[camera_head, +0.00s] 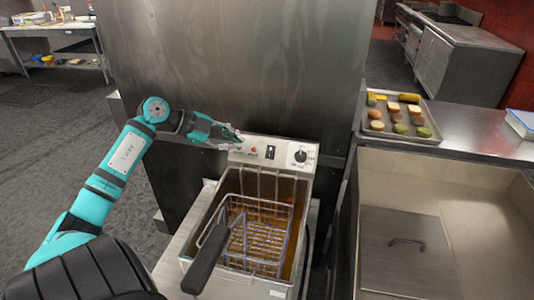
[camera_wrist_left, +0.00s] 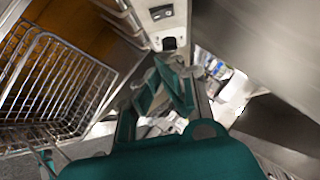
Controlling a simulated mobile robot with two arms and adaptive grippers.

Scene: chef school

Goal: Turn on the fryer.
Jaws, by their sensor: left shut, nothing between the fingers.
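The fryer (camera_head: 248,289) stands in the centre of the head view, with oil in its well and a wire basket (camera_head: 262,238) inside. Its control panel (camera_head: 286,150) runs along the back. The panel carries a black switch (camera_head: 270,152), a dial (camera_head: 300,156) and small coloured lights (camera_head: 253,151). My left gripper (camera_head: 236,136) is shut and empty at the left end of this panel, left of the switch. In the wrist view the gripper (camera_wrist_left: 174,80) points at the panel (camera_wrist_left: 160,28). I cannot tell whether it touches. My right gripper is not in view.
A steel wall (camera_head: 240,60) stands behind the fryer. The basket's black handle (camera_head: 207,258) sticks out toward me. At right are a tray (camera_head: 398,136) of food pieces and a steel sink (camera_head: 488,220). Open floor (camera_head: 50,140) lies at left.

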